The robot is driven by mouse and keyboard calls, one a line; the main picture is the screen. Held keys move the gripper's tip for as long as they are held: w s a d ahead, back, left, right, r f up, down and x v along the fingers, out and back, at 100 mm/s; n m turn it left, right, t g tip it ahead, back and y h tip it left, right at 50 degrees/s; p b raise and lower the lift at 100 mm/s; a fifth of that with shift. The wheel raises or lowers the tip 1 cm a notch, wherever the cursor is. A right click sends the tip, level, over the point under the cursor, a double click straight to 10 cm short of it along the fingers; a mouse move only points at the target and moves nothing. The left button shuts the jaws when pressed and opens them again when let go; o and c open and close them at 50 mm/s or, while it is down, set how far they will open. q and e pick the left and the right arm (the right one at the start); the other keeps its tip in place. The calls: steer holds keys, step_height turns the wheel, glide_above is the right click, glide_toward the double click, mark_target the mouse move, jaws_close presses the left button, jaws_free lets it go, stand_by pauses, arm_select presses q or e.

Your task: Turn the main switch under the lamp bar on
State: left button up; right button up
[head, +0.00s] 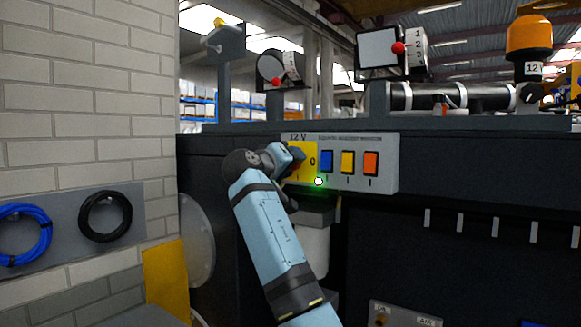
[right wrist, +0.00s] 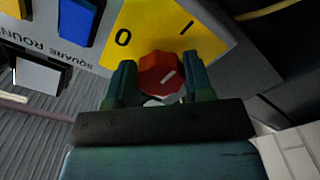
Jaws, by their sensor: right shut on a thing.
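The main switch is a red knob (right wrist: 158,72) with a white line on a yellow plate marked 0 and I (right wrist: 211,42). In the head view the yellow plate (head: 311,149) is at the left end of a light grey panel (head: 390,165); my gripper hides the knob there. My right gripper (head: 297,158) is at the plate. In the right wrist view its fingers (right wrist: 160,80) are on both sides of the knob, shut on it. The knob's white line slants up towards the I side. My left gripper is not in view.
Blue (head: 327,161), yellow (head: 347,162) and orange (head: 371,163) rockers sit right of the knob. A small lamp (head: 318,181) glows green below. Work lamps (head: 379,50) and an orange beacon (head: 528,37) stand above. A brick wall (head: 85,100) with cable coils is at left.

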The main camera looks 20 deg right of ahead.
steer(key=shift+f, duration=0.1)
stand_by(0.4)
steer(key=o, duration=0.9)
steer(key=b+v, duration=0.3)
steer(key=v, duration=1.1)
steer(key=shift+d, duration=0.1)
